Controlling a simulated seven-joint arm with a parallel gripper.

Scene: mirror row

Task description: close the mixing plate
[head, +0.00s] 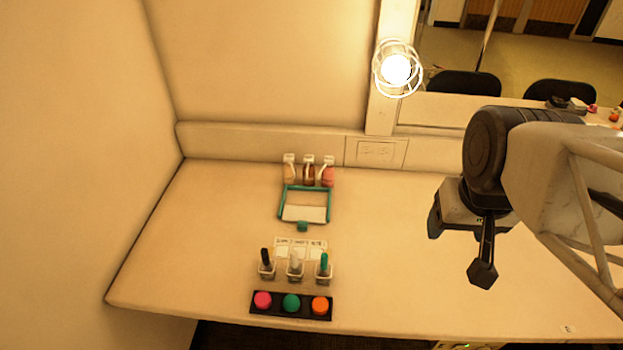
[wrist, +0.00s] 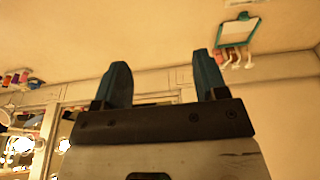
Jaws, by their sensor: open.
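The mixing plate (head: 304,214) lies on the table left of my arm. It has a teal frame around a pale surface, and a small teal tab at its front edge. The frame's back part looks raised, but I cannot tell its exact angle. The plate also shows at the top right of the wrist view (wrist: 238,32), upside down. My gripper (head: 460,245) is to the right of the plate and well apart from it, above the table. Its two teal fingers (wrist: 160,60) are spread in the wrist view, with nothing between them.
Three small bottles (head: 308,171) stand right behind the plate. In front are a label card (head: 300,246), three cups with upright tools (head: 295,269), and a black tray (head: 276,310) with three coloured discs. A lit caged bulb (head: 397,70) is by the mirror. Table between plate and gripper is clear.

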